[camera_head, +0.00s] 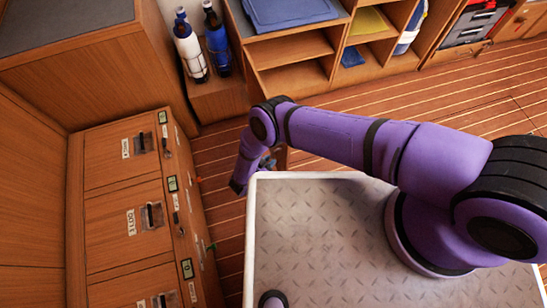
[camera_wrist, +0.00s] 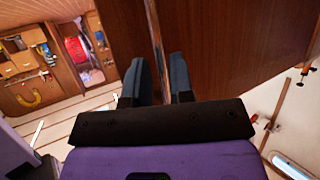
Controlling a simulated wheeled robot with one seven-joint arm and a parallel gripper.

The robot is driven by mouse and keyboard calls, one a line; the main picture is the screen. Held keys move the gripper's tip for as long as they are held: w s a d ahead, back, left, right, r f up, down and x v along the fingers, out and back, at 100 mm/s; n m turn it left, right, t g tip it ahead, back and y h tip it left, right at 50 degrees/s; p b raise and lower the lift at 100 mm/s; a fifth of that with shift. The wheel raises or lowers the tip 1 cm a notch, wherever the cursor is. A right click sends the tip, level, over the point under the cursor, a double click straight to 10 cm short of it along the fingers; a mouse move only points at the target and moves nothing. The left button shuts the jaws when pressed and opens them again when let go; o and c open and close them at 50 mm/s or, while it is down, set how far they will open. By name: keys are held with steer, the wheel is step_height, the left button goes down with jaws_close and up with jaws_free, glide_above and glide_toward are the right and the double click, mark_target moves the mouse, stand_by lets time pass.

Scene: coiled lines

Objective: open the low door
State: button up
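In the head view my purple arm reaches left over the tray on my base, and my gripper (camera_head: 262,164) is low beyond its far left corner, small and partly hidden. A small brown wooden piece (camera_head: 281,155) shows beside it; I cannot tell if it belongs to the low door. In the wrist view the two dark fingers of my gripper (camera_wrist: 160,80) point at a brown wooden panel (camera_wrist: 235,40), perhaps the low door. The panel's pale vertical edge (camera_wrist: 155,30) runs down between the fingers, which stand a little apart. Contact cannot be made out.
A wooden drawer cabinet (camera_head: 120,205) with labels and handles stands at the left. Open shelves (camera_head: 295,48) line the back. Striped plank floor (camera_head: 430,97) is clear at the back right.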

steer(key=v, duration=0.7)
stand_by(0.4)
